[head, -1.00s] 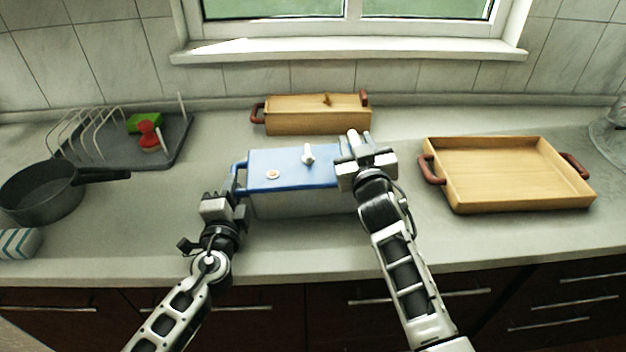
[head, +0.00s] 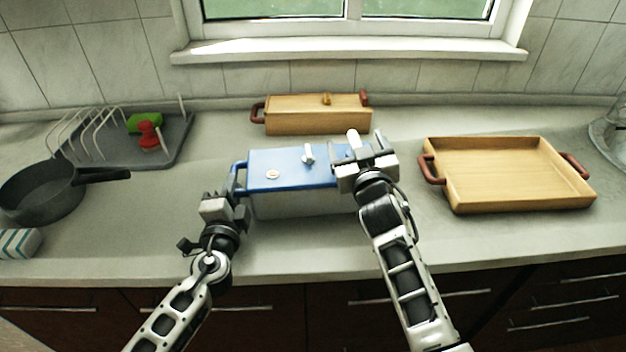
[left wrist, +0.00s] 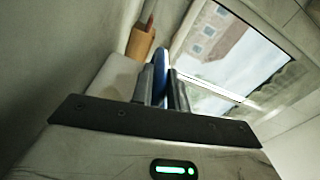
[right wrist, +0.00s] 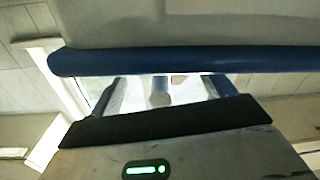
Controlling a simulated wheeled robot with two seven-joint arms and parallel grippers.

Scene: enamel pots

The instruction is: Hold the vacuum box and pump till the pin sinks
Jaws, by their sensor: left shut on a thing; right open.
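The vacuum box (head: 290,205) stands on the counter with a blue lid (head: 290,160) and a pale body. A small round pin with a pale rim (head: 273,174) and a white knob (head: 308,153) sit on the lid. My left gripper (head: 236,194) is shut on the blue handle (head: 239,174) at the box's left end; the handle also shows between the fingers in the left wrist view (left wrist: 160,75). My right gripper (head: 365,155) is open at the box's right end. The pin's height is too small to judge.
A lidded wooden box (head: 310,115) stands behind. A wooden tray (head: 470,203) with red handles is at the right. A dark pan (head: 40,195) and a rack (head: 172,150) with a red object are at the left. Counter in front is clear.

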